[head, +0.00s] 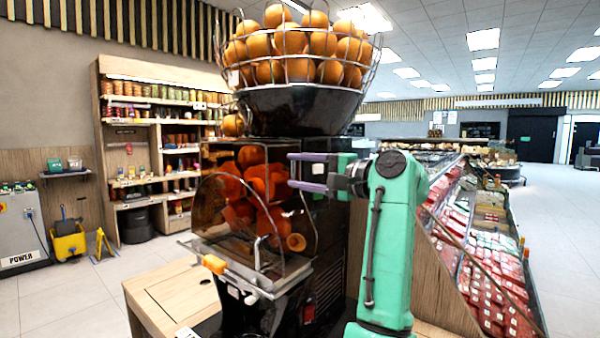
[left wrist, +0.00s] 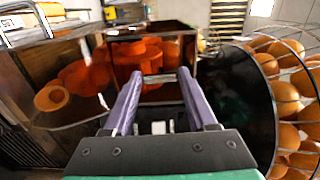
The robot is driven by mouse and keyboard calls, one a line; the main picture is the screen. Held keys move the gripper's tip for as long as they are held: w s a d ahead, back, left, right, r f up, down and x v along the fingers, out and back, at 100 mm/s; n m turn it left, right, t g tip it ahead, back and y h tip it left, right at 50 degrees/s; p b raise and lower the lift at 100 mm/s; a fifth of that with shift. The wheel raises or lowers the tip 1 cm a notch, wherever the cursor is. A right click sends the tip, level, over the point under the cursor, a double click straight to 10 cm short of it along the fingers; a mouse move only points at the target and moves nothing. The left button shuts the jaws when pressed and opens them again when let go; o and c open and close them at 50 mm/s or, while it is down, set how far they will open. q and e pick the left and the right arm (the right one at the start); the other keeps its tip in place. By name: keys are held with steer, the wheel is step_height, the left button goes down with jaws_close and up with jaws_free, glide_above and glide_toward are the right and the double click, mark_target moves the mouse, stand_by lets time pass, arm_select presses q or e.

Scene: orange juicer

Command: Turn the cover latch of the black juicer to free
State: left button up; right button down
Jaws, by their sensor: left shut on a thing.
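The black juicer (head: 300,108) stands at the centre of the head view, with a wire basket of oranges on top. Its clear, dark-tinted cover (head: 215,215) is at the front, with orange parts behind it. My left gripper (head: 308,172) is level at the juicer's upper right side, beside the cover. In the left wrist view its two purple fingers (left wrist: 158,85) stand apart, with a short silvery bar (left wrist: 160,78) across between the tips. The gripper is shut on this bar, seemingly the cover latch; its exact shape is unclear. My right gripper is not in view.
A metal rail with an orange knob (head: 214,264) runs along the juicer's front. A wooden counter (head: 175,295) is at its lower left. A refrigerated display (head: 480,240) stands at right, and a shelf (head: 150,85) at back left.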

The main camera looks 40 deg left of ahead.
arm_select(q)
steer(key=o, duration=1.4)
steer(key=shift+c, duration=0.2)
steer(key=d, duration=1.4)
steer(key=shift+w+d+b, duration=0.15)
steer(key=shift+d+b, duration=0.15)
steer(key=shift+b, duration=0.1)
